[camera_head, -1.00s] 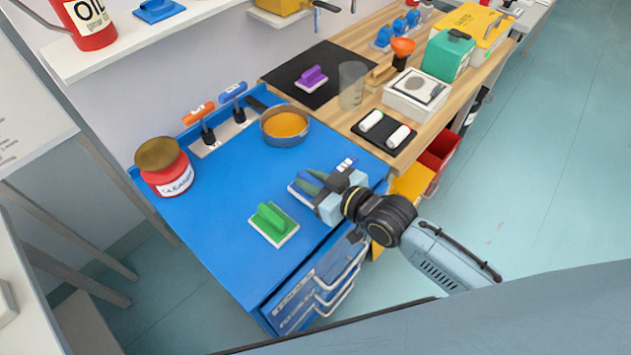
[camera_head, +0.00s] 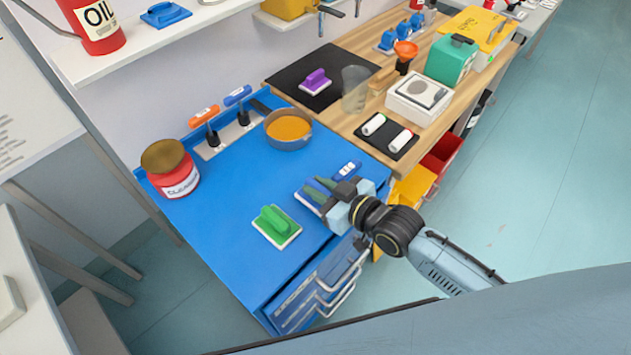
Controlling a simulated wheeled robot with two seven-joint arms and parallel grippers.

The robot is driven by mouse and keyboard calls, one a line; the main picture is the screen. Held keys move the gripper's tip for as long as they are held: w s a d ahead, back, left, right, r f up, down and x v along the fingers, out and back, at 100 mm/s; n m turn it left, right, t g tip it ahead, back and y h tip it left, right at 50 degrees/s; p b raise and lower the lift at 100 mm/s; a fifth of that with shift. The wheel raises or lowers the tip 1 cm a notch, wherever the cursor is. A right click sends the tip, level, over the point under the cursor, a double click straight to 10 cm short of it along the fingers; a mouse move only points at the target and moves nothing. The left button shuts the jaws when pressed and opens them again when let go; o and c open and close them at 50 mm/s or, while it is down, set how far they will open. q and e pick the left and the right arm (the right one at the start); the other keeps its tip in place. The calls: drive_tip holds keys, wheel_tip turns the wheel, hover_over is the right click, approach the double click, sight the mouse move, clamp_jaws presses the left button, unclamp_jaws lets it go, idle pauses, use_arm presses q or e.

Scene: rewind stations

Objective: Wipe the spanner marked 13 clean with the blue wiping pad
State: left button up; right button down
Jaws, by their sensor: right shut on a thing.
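My right gripper (camera_head: 324,190) is low over the front right part of the blue bench top, shut on the blue wiping pad. The pad's pale base (camera_head: 308,201) shows left of the fingers, which hide most of its handle. A blue handle with a white label (camera_head: 347,170) lies just behind the gripper; it looks like the spanner's, but its number is too small to read. The rest of that tool is hidden, so I cannot tell if the pad touches it. My left gripper is not in view.
A green-handled pad (camera_head: 275,226) lies left of the gripper. Orange (camera_head: 204,117) and blue (camera_head: 237,96) handles stand in a rack at the back. A pan (camera_head: 288,130) and a red tin (camera_head: 172,170) stand nearby. The bench's middle is clear.

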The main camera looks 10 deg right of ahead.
drive_tip(key=shift+s+d+f, duration=0.15)
drive_tip(key=shift+s+d, duration=0.15)
drive_tip(key=shift+s, duration=0.25)
drive_tip(key=shift+w+a+r, duration=0.1)
drive_tip(key=shift+w+a, duration=0.45)
drive_tip(key=shift+w, duration=0.35)
drive_tip(key=shift+w+a+r, duration=0.1)
drive_tip(key=shift+w+a, duration=0.4)
drive_tip(key=shift+w, duration=0.4)
drive_tip(key=shift+s+d+f+p, duration=0.1)
drive_tip(key=shift+s+d+p, duration=0.45)
drive_tip(key=shift+s, duration=0.35)
drive_tip(key=shift+s+d+f+p, duration=0.1)
drive_tip(key=shift+s+d+p, duration=0.45)
drive_tip(key=shift+s, duration=0.35)
wheel_tip(320, 180, up, 7)
drive_tip(key=p, duration=0.7)
drive_tip(key=shift+r, duration=0.2)
drive_tip(key=shift+f, duration=0.1)
